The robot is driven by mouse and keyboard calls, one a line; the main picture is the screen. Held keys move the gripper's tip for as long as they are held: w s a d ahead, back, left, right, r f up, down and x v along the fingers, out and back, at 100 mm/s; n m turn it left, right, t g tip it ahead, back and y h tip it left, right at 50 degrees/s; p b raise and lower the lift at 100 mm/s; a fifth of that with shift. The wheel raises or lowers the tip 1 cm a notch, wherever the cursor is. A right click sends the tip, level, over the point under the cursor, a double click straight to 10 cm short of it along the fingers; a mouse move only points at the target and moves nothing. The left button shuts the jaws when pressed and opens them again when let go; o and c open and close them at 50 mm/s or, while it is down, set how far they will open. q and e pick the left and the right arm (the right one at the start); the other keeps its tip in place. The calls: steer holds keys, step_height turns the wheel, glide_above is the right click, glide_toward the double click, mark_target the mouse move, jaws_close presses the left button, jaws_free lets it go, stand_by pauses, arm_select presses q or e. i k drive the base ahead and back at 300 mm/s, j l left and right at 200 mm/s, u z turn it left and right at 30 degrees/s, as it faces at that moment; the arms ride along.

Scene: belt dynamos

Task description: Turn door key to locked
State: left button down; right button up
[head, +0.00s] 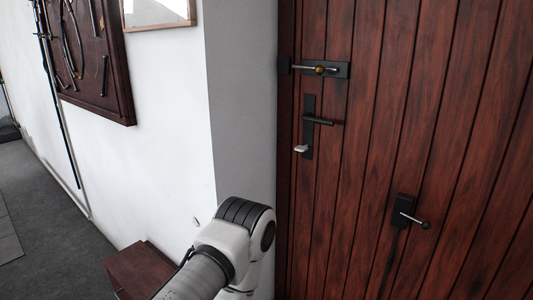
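A reddish-brown wooden plank door (430,110) fills the right side of the head view. A black handle plate (308,137) with a lever handle (318,121) is mounted near its left edge. A small pale key (301,148) sticks out at the lower part of this plate; its exact turn is too small to tell. An arm link of mine shows at the bottom centre, left of and below the handle plate. Neither gripper can be seen.
A slide bolt (319,69) with a brass-coloured knob sits above the handle. A black fitting with a ball-ended lever (404,211) is lower right on the door. A grey wall edge (240,100) adjoins the door. A brown box (140,270) stands at lower left; grey floor lies beyond.

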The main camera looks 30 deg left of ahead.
mark_target(301, 148)
steer(key=j+u, duration=0.1)
steer(key=u, duration=0.6)
